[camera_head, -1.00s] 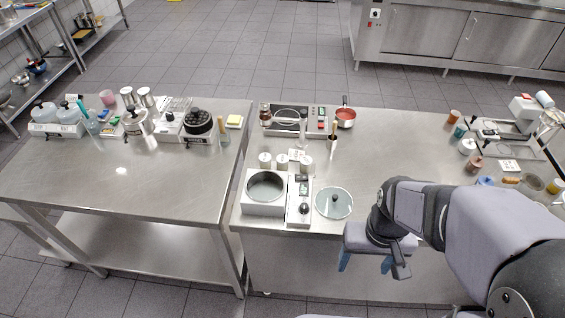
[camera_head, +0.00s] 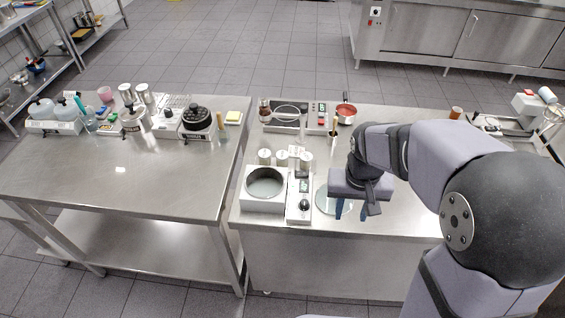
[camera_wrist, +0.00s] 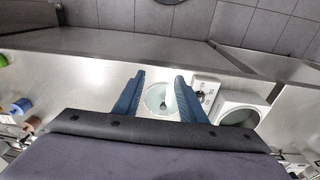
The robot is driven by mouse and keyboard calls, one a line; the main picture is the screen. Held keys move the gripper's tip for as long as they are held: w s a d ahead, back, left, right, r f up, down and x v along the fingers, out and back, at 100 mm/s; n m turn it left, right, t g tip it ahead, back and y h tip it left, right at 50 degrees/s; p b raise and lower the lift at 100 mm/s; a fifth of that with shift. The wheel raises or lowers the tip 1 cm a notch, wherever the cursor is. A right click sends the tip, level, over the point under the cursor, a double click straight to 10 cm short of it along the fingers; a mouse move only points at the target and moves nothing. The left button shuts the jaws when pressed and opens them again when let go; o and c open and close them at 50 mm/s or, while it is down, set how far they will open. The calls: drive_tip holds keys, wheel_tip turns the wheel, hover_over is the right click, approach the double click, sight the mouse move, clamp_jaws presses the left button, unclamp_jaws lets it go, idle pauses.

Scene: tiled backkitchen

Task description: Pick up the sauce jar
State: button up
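I cannot tell for certain which vessel is the sauce jar. A small brown-and-pale jar (camera_head: 265,111) stands at the back left of the right-hand table. A small orange-brown jar (camera_head: 455,113) stands at the back right, beyond my arm. In the wrist view an orange-brown vessel (camera_wrist: 32,123) shows at the left edge. My gripper (camera_head: 351,210) is open and empty, its blue fingers pointing down by the round glass lid (camera_head: 325,203). In the wrist view the lid (camera_wrist: 155,97) appears between the fingertips (camera_wrist: 158,78); no contact is clear. My arm hides much of the table's right part.
A round-well heater (camera_head: 250,204) with a control panel stands left of the lid. Several pale canisters (camera_head: 306,163) stand behind it. A red pan (camera_head: 346,115) and a tray unit (camera_head: 290,128) are at the back. A gap separates the left table (camera_head: 120,185).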

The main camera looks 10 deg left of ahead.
drive_tip(key=w+a+f+t+b, duration=0.1)
drive_tip(key=w+a, duration=0.4)
drive_tip(key=w, duration=0.2)
drive_tip(key=w+a+f+t+b, duration=0.15)
drive_tip(key=w+a, duration=0.25)
drive_tip(key=w, duration=0.4)
drive_tip(key=m+t+b, duration=0.1)
drive_tip(key=m+b, duration=0.1)
drive_tip(key=b, duration=0.1)
approach(282, 155)
wheel_tip(282, 155, down, 3)
drive_tip(key=shift+w+r+p+x, duration=0.1)
drive_tip(key=shift+w+p+x, duration=0.1)
drive_tip(key=shift+p+x, duration=0.7)
drive_tip(key=shift+w+r+p+x, duration=0.15)
drive_tip(key=shift+p+x, duration=0.45)
drive_tip(key=shift+x, duration=0.6)
drive_tip(key=shift+w+p+x, duration=0.25)
drive_tip(key=shift+p+x, duration=0.5)
drive_tip(key=shift+x, duration=0.25)
drive_tip(key=shift+w+d+f, duration=0.15)
drive_tip(key=shift+w+f, duration=0.2)
drive_tip(key=shift+f, duration=0.25)
drive_tip(key=c, duration=0.7)
